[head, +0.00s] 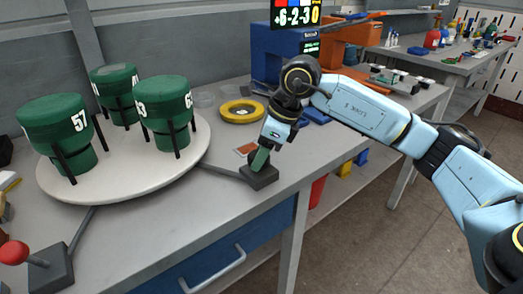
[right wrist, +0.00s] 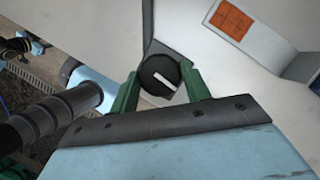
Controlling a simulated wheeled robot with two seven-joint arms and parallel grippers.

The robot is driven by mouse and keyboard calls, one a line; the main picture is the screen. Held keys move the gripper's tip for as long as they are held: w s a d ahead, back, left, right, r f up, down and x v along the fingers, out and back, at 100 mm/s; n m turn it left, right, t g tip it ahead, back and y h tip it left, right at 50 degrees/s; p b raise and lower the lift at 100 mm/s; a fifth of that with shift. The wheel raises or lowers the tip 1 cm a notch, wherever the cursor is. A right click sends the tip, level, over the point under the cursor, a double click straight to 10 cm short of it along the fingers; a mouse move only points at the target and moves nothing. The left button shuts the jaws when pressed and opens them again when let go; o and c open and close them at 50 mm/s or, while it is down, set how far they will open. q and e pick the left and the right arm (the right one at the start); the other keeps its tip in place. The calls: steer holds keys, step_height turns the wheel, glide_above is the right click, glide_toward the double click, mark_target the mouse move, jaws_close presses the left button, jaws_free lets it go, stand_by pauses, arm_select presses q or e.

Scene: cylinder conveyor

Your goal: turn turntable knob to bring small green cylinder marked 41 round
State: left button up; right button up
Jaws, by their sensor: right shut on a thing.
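The round white turntable (head: 130,190) stands on the bench at left. It carries three green cylinders in dark upright holders: one marked 57 (head: 50,125), one at the back (head: 112,75) with no readable number, and one at right (head: 163,95) with partly visible numbers. I cannot read 41 on any. My right gripper (head: 261,160) points down at the dark control box (head: 262,179) right of the turntable. In the right wrist view its green fingers are closed around the black knob (right wrist: 158,72) with a white pointer line. My left gripper is not in view.
A red-balled lever (head: 13,253) stands at the front left. A yellow ring (head: 241,111) lies behind my right gripper, near a blue machine (head: 272,55) and a score display (head: 297,14). An orange card (right wrist: 232,20) lies near the knob.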

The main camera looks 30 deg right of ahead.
steer(key=shift+n, duration=0.3)
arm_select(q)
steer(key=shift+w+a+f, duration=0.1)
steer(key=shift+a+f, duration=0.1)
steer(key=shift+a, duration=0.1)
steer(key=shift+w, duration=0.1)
arm_select(e)
steer(key=o, duration=1)
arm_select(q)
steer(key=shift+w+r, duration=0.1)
arm_select(e)
steer(key=shift+r, duration=0.15)
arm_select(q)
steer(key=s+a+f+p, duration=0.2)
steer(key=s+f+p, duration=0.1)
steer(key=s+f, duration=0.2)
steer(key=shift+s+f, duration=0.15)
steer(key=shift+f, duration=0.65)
arm_select(e)
steer(key=v, duration=1.3)
steer(key=shift+d, duration=0.2)
